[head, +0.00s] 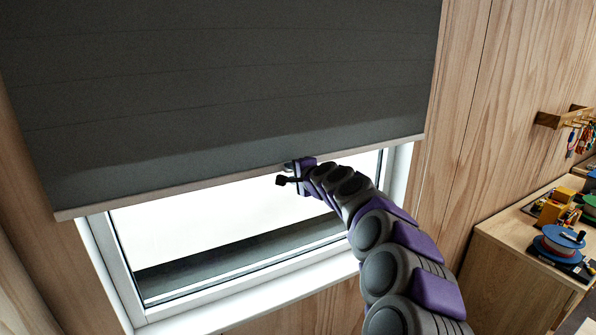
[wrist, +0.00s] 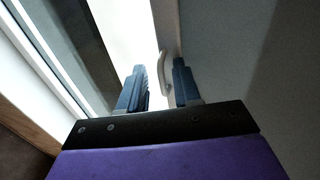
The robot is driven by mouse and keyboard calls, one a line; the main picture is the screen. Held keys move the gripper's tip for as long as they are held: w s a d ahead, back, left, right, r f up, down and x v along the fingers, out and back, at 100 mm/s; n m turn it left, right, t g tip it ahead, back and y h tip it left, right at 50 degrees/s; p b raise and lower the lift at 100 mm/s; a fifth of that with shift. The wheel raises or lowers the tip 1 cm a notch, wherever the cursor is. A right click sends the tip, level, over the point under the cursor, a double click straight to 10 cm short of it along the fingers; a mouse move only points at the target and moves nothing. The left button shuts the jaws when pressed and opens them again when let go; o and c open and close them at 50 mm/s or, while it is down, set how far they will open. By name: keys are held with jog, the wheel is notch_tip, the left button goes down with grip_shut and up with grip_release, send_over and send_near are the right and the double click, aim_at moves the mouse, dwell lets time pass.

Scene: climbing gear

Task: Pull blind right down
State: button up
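The dark grey blind (head: 220,90) hangs over the upper part of the window, with a pale bar (head: 170,199) along its lower edge. Bright window shows below it. My gripper (head: 284,174) is at the lower edge, right of the middle. In the wrist view, the two blue fingers of my gripper (wrist: 158,66) stand apart. A small pale curved handle (wrist: 164,72) on the blind's bar shows between them, closer to the right finger. A gap shows between the handle and the left finger. Contact with the right finger is unclear. The handle is not clear in the head view.
The white window frame and sill (head: 250,308) lie below the blind. A wooden cabinet (head: 505,240) stands at the right, with a blue and red spool (head: 560,242) and other gear on top. A wooden wall rack (head: 560,120) holds hanging gear.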

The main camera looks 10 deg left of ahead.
jog(key=shift+s+a, duration=0.15)
jog(key=shift+a, duration=0.3)
jog(key=shift+w+d, duration=0.3)
jog(key=shift+d, duration=0.45)
jog(key=shift+w+d, duration=0.3)
jog(key=shift+d, duration=0.45)
jog(key=shift+c, duration=0.3)
jog(key=shift+s+a+r, duration=0.1)
jog(key=shift+s+a, duration=0.15)
jog(key=shift+a, duration=0.05)
jog(key=c, duration=0.3)
jog(key=shift+a, duration=0.6)
grip_shut()
jog(key=shift+d, duration=0.3)
jog(key=shift+w+d, duration=0.1)
jog(key=shift+d, duration=0.05)
